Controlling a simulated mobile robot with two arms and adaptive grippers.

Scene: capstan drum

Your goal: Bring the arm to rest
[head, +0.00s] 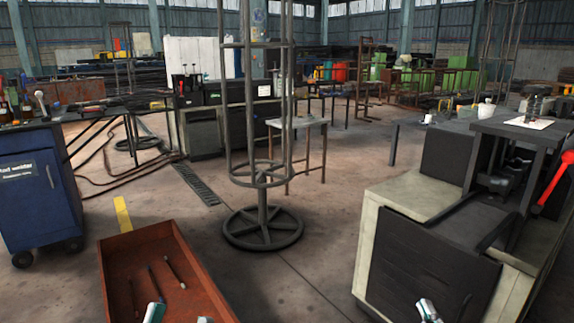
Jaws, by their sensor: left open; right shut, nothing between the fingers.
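My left gripper (180,317) shows at the bottom edge, in front of the rust-red tray. Its two pale, teal-marked fingertips are apart, with nothing seen between them. My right gripper (429,311) shows at the bottom edge, in front of the dark front panel of the machine at right. Its fingertips are together and hold nothing. The rest of both arms is out of the frame. A tall round metal frame (263,208) stands upright on a spoked wheel base in the middle, apart from both grippers.
The rust-red tray (124,240) holds several thin rods. A blue cabinet (27,215) stands at left. The cream and dark machine (398,196) fills the right, with a red lever (558,178) at its right side. Floor between tray and machine is clear.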

